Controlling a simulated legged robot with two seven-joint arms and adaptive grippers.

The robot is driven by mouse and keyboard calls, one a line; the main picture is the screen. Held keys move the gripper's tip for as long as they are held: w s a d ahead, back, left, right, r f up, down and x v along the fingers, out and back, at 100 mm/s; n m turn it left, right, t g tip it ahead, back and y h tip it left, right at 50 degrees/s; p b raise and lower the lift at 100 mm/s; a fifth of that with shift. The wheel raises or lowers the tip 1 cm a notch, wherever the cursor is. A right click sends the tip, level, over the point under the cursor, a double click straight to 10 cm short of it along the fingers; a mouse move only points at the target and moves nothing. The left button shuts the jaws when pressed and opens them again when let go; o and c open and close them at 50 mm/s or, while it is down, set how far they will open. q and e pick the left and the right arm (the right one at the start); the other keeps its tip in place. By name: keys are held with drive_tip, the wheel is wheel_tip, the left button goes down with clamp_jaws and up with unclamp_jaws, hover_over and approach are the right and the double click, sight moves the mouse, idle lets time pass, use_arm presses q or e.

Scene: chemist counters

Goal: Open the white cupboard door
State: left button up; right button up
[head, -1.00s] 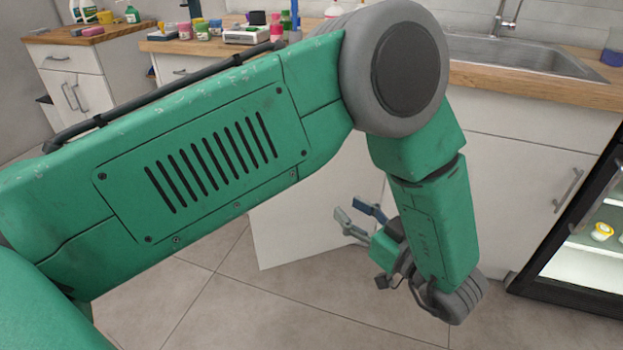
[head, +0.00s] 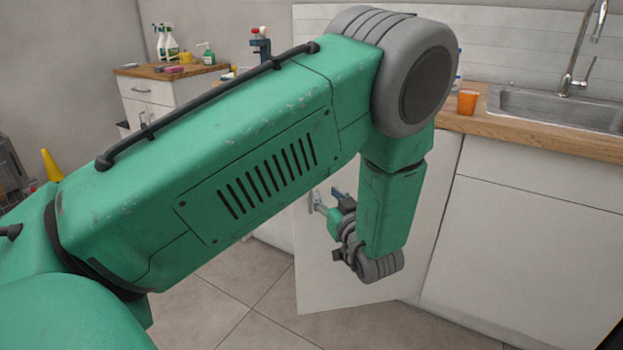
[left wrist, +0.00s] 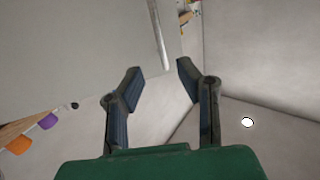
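The white cupboard door (head: 325,285) stands swung out from the counter front, behind my left arm in the head view, which hides much of it. My left gripper (head: 325,197) is in front of the door, near its outer edge. In the left wrist view, a white panel (left wrist: 85,60) carries a grey bar handle (left wrist: 158,35) close to its edge. The left gripper (left wrist: 160,68) is open, with its fingertips apart and the handle's lower end between them in the picture. I cannot tell whether a finger touches it. My right gripper is not in view.
A wooden counter (head: 550,135) with a sink (head: 555,105) and an orange cup (head: 467,102) runs along the right. A white cabinet (head: 150,108) with spray bottles stands at the back left. The tiled floor (head: 235,320) below is clear.

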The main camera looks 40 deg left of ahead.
use_arm(q)
drive_tip(key=b+x, duration=0.1)
drive_tip(key=x, duration=0.4)
drive_tip(key=b+x, duration=0.1)
drive_tip(key=x, duration=0.5)
drive_tip(key=shift+s+f, duration=0.1)
drive_tip(key=shift+f, duration=0.15)
drive_tip(key=shift+d+r, duration=0.25)
clamp_jaws()
drive_tip(key=shift+a+f, duration=0.1)
drive_tip(key=shift+a, duration=0.1)
